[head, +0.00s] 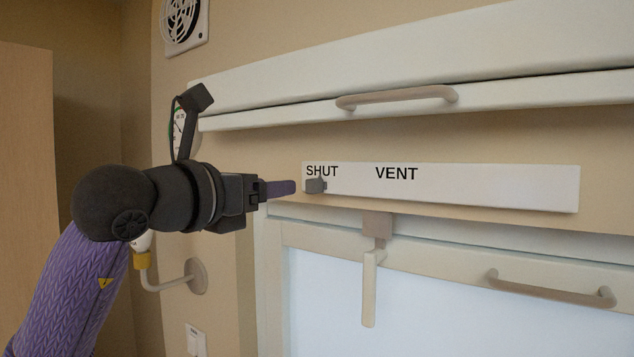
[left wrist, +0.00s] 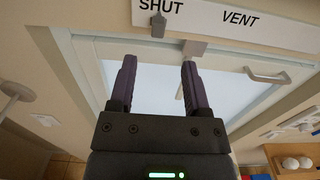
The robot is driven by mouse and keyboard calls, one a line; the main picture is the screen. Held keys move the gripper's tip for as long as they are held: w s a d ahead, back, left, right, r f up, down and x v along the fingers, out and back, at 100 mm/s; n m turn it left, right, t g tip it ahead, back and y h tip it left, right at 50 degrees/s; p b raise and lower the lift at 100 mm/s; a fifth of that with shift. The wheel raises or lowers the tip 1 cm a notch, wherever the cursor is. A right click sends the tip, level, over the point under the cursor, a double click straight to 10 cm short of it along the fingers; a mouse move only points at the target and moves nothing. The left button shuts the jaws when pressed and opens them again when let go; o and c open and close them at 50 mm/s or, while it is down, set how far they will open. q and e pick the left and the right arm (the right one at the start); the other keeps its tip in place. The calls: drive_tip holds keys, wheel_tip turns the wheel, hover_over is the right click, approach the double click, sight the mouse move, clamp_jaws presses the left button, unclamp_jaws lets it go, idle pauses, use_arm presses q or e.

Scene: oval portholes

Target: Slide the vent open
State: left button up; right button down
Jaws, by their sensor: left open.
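The vent (head: 480,187) is a long white strip on the wall, lettered SHUT and VENT. Its small grey slider knob (head: 316,186) sits at the left end, under the word SHUT. My left gripper (head: 283,188) is just left of the knob in the head view, with a small gap between its fingertips and the knob. In the left wrist view the two purple fingers (left wrist: 158,75) are apart with nothing between them. The knob (left wrist: 158,25) shows above them there, in line with the gap, and the vent strip (left wrist: 285,32) runs along the top. My right gripper is not in view.
A white locker with a handle (head: 397,97) juts out above the vent. Below it are a window frame (head: 450,262) with a handle (head: 550,290) and a hanging latch (head: 370,285). A bent pipe (head: 170,283) is at lower left.

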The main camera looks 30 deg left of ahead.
sight(309, 183)
use_arm(q)
drive_tip(key=w+p, duration=0.1)
drive_tip(key=w, duration=0.2)
drive_tip(key=w+p, duration=0.4)
drive_tip(key=w, duration=0.1)
drive_tip(key=shift+w+d+r, duration=0.15)
drive_tip(key=shift+w+d, duration=0.15)
drive_tip(key=shift+w+f, duration=0.2)
drive_tip(key=shift+w, duration=0.15)
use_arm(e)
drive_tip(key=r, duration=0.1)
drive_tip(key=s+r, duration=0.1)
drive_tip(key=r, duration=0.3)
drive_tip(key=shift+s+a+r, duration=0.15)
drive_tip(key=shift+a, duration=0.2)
use_arm(q)
drive_tip(key=shift+c, duration=1)
clamp_jaws()
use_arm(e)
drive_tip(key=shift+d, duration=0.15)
